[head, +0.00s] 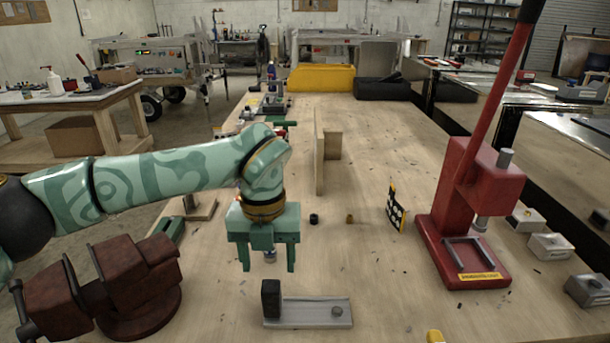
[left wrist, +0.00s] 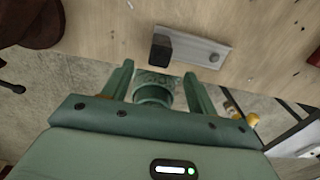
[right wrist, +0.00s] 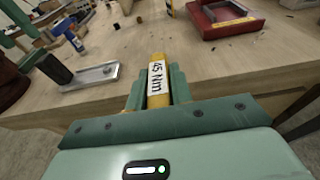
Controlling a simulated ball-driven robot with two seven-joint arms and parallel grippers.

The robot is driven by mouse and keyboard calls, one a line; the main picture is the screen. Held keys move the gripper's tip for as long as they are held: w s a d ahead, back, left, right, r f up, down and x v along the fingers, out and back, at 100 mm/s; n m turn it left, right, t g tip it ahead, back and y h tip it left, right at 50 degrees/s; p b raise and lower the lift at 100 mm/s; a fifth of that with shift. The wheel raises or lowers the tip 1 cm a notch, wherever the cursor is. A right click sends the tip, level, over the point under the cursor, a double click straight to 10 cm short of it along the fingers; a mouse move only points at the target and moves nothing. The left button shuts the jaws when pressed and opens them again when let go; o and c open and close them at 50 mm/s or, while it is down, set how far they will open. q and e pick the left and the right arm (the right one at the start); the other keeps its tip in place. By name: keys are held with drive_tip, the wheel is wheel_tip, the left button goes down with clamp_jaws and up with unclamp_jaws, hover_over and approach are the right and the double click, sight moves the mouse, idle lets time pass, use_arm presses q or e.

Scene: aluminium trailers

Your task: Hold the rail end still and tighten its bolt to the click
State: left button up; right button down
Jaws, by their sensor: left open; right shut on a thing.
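The rail end (head: 306,313) is a short grey metal channel on the near part of the bench, with a black block (head: 271,299) at its left. The bolt (head: 337,310) is a round head near its right end. The rail also shows in the left wrist view (left wrist: 190,52) and right wrist view (right wrist: 88,78). My left gripper (head: 267,268) is open, fingers pointing down, just behind the block and apart from it. My right gripper (right wrist: 157,88) is shut on a yellow handle (right wrist: 157,80) labelled "45 Nm", right of the rail. The wrench's working end is not clear.
A red press (head: 465,215) with a long lever stands at right. A dark red vise (head: 130,290) sits at front left. A wooden upright (head: 320,150) and a dotted card (head: 396,208) stand farther back. Bare bench lies between rail and press.

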sight(271, 285)
use_arm(q)
wheel_tip(271, 285, down, 10)
idle(0.5)
drive_tip(key=c, duration=1.2)
clamp_jaws()
